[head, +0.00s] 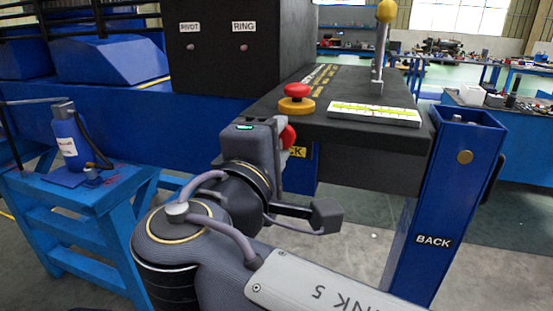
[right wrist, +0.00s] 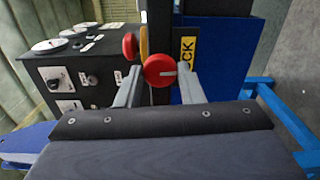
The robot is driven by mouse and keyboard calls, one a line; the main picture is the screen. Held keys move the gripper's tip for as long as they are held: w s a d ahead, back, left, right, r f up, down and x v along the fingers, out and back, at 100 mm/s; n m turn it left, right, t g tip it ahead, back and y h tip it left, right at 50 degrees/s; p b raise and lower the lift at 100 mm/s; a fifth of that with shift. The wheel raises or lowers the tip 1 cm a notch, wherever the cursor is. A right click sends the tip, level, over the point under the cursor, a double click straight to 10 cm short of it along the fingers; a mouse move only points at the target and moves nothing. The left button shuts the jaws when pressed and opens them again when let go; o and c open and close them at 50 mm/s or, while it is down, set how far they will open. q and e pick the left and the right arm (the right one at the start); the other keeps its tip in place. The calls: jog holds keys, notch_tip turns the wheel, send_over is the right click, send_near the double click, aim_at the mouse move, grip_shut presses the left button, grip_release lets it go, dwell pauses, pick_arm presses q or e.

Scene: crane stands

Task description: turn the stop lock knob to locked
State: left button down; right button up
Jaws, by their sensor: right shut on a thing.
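The red round knob (head: 288,135) sits on the front face of the dark control box, beside a yellow label (head: 298,152) that is partly hidden and reads "CK". In the right wrist view the knob (right wrist: 160,70) shows a white mark on its face. My right gripper (head: 282,140) is at the knob. In the right wrist view its two fingers (right wrist: 160,75) stand on either side of the knob, shut on it. My left gripper is not in view.
A red mushroom button on a yellow base (head: 296,97) stands on the box top just above my gripper. A lever with a yellow ball (head: 386,12) rises behind. A blue post marked BACK (head: 440,200) stands right; a blue stand with a bottle jack (head: 72,140) stands left.

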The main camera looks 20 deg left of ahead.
jog(key=shift+f+m+b, duration=0.1)
jog(key=shift+m+b, duration=0.2)
jog(key=shift+m, duration=0.1)
dwell(0.3)
jog(key=o, duration=0.9)
jog(key=shift+o, duration=0.2)
jog(key=s, duration=0.7)
jog(key=shift+s, duration=0.4)
jog(key=shift+a, duration=0.1)
